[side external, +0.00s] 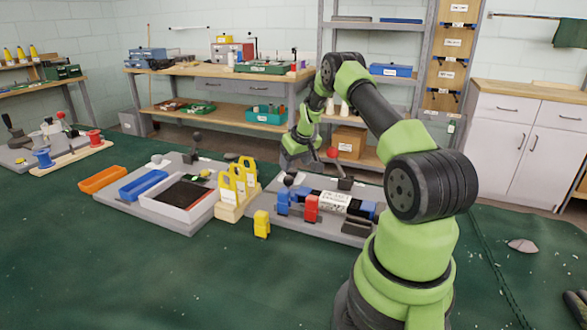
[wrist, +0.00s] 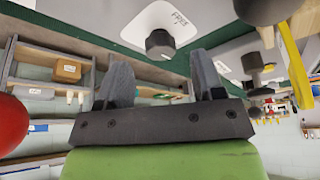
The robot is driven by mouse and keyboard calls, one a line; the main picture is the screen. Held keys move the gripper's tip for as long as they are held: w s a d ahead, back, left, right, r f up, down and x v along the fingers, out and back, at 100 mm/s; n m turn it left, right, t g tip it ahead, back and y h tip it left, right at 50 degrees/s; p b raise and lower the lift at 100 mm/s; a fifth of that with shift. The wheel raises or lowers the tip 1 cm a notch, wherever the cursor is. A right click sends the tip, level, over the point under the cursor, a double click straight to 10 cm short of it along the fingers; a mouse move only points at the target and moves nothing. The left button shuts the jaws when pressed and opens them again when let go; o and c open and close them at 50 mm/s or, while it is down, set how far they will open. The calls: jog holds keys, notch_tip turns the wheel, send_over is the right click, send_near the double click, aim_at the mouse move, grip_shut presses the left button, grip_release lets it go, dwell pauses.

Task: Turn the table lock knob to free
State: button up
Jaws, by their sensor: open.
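The dark lock knob (wrist: 159,43) stands on a pale plate (wrist: 135,22) in the wrist view. The word FREE is printed on the plate beside it. My gripper (wrist: 158,62) is open and empty, with a finger on either side of the knob in the picture. The knob seems to lie beyond the fingertips, apart from them; its pointer direction is too small to tell. In the side external view my gripper (side external: 294,158) hangs over the back left of the grey board (side external: 265,215). I cannot pick out the lock knob there for sure.
A red ball handle (side external: 332,153) stands close to my gripper; it also shows at the wrist view's left edge (wrist: 10,125). Yellow holders (side external: 232,185) and a grey board with a blue tray (side external: 143,185) lie left.

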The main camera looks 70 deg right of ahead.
aim_at(292, 173)
jog(key=shift+x, duration=1.45)
jog(key=c, duration=0.9)
jog(key=shift+n, duration=0.4)
jog(key=shift+d+n+t+y, duration=0.1)
jog(key=shift+n+t+y, duration=0.3)
jog(key=shift+n, duration=0.8)
jog(key=shift+d+n+t+y, duration=0.1)
jog(key=shift+n+y, duration=0.5)
jog(key=shift+n, duration=0.9)
